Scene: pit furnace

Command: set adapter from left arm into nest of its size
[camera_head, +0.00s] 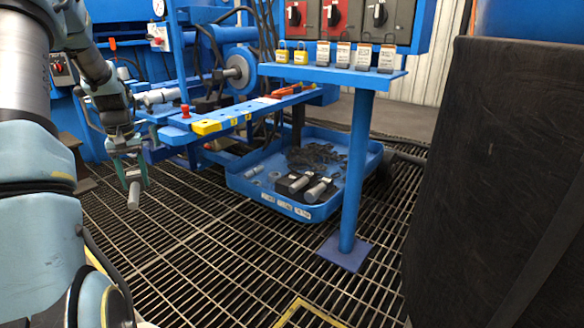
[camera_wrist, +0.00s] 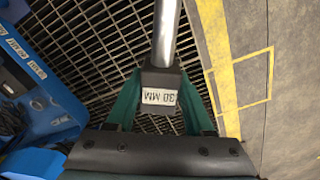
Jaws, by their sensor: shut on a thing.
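My gripper (camera_head: 131,173) hangs at the left over the floor grating, shut on an adapter (camera_head: 133,198) whose grey metal shaft points down. In the wrist view, the teal fingers (camera_wrist: 160,84) flank the adapter's dark block (camera_wrist: 152,80), which bears a white label reading upside down, apparently 30 MM. Its shaft runs to the top of the picture. The blue tray (camera_head: 262,200) stands on the floor to the right, well apart from my gripper. It holds two dark blocks with metal shafts (camera_head: 318,189) and has white labels on its front.
A blue arm with a yellow marked end (camera_head: 207,127) juts from the blue machine above the tray. A blue post (camera_head: 357,170) carries a shelf (camera_head: 330,76) with padlocks and tags. A dark block-like wall (camera_head: 490,180) fills the right. The grating between is clear.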

